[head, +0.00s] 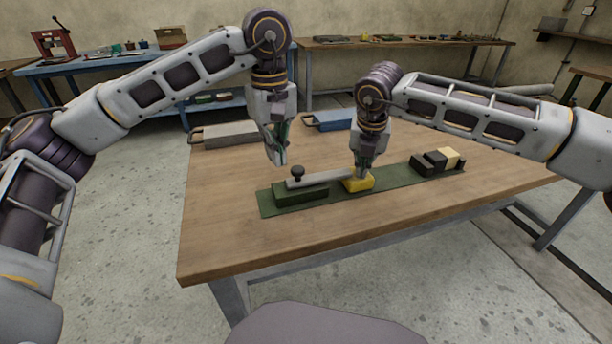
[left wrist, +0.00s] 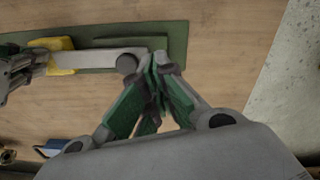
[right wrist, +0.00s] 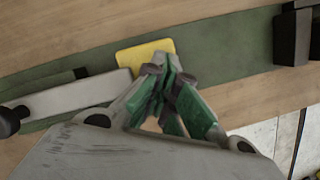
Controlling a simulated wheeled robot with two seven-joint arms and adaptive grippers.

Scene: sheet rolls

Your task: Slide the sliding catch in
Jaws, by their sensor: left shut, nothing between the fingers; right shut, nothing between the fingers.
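The sliding catch is a grey bar (head: 322,181) with a black knob (head: 297,172) at its left end. It lies along a dark green block (head: 300,194) on a green base strip (head: 268,207), and its right end reaches a yellow block (head: 358,184). In the right wrist view the bar (right wrist: 75,97) meets the left side of the yellow block (right wrist: 143,54). My left gripper (head: 280,162) is shut and empty, above and behind the knob end. My right gripper (head: 362,175) is shut and empty, right at the yellow block; contact is unclear.
Black blocks and a cream block (head: 452,158) stand at the strip's right end. A grey handled case (head: 230,134) and a blue one (head: 330,121) lie at the table's back. The wooden table (head: 220,225) is clear in front of the strip.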

